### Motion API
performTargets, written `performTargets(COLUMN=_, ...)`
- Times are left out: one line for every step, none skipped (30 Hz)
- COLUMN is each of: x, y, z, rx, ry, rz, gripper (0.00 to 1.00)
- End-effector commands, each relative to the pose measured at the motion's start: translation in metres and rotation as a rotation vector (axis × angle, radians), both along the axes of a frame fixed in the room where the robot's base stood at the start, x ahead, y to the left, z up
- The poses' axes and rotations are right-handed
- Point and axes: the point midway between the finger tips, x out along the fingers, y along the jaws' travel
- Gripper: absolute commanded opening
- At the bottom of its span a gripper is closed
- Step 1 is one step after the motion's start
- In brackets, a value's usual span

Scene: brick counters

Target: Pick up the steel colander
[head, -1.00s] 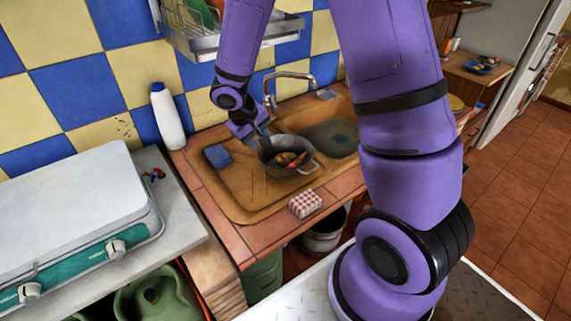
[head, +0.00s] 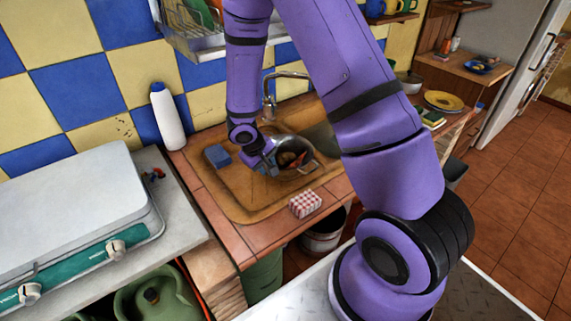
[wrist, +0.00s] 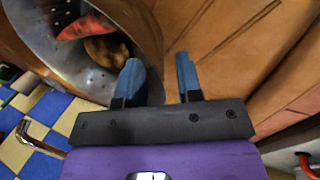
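The steel colander (head: 284,143) is grey and stands tilted in the sink, its mouth towards the front right. It holds food pieces, orange-red and brown. In the wrist view the inner wall of the colander (wrist: 62,62) shows small holes. My gripper (head: 268,160) is at the colander's left side, low over the sink. In the wrist view my gripper (wrist: 158,75) has its blue fingers apart, one over the colander's inside and one outside, with the rim between them. I see no firm contact on the rim.
A blue sponge (head: 217,155) lies on the brown sink unit (head: 238,203), left of my gripper. The faucet (head: 268,105) stands behind. A white bottle (head: 166,117) stands back left, and a dish rack (head: 190,42) hangs above.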

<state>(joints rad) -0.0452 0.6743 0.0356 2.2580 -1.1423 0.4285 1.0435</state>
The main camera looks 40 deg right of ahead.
Motion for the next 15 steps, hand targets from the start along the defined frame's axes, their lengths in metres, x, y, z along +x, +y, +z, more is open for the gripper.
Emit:
performTargets(x=-0.001, y=-0.004, z=-0.008, rx=-0.001, ry=0.004, rz=0.000, gripper=0.33)
performTargets(x=-0.001, y=-0.006, z=-0.012, rx=-0.001, ry=0.004, rz=0.000, gripper=0.33)
performTargets(x=0.000, y=-0.007, z=-0.016, rx=0.000, ry=0.003, rz=0.001, gripper=0.33)
performTargets(x=0.000, y=-0.008, z=-0.019, rx=0.000, ry=0.002, rz=-0.001, gripper=0.33)
performTargets(x=0.000, y=-0.009, z=-0.022, rx=0.000, ry=0.002, rz=0.000, gripper=0.33)
performTargets(x=0.000, y=-0.010, z=-0.025, rx=-0.001, ry=0.002, rz=-0.001, gripper=0.33)
performTargets(x=0.001, y=-0.011, z=-0.026, rx=-0.001, ry=0.000, rz=-0.001, gripper=0.33)
performTargets(x=0.001, y=-0.012, z=-0.027, rx=-0.001, ry=0.001, rz=0.000, gripper=0.33)
performTargets(x=0.001, y=-0.012, z=-0.029, rx=-0.001, ry=0.000, rz=0.000, gripper=0.33)
performTargets(x=0.001, y=-0.012, z=-0.029, rx=-0.001, ry=0.000, rz=0.000, gripper=0.33)
performTargets(x=0.001, y=-0.012, z=-0.029, rx=-0.001, ry=0.000, rz=0.000, gripper=0.33)
performTargets(x=0.001, y=-0.012, z=-0.029, rx=0.000, ry=0.000, rz=0.000, gripper=0.33)
performTargets(x=0.001, y=-0.012, z=-0.029, rx=0.000, ry=0.000, rz=0.000, gripper=0.33)
performTargets(x=0.001, y=-0.012, z=-0.029, rx=0.000, ry=0.000, rz=0.000, gripper=0.33)
performTargets(x=0.001, y=-0.012, z=-0.029, rx=0.000, ry=0.000, rz=0.000, gripper=0.33)
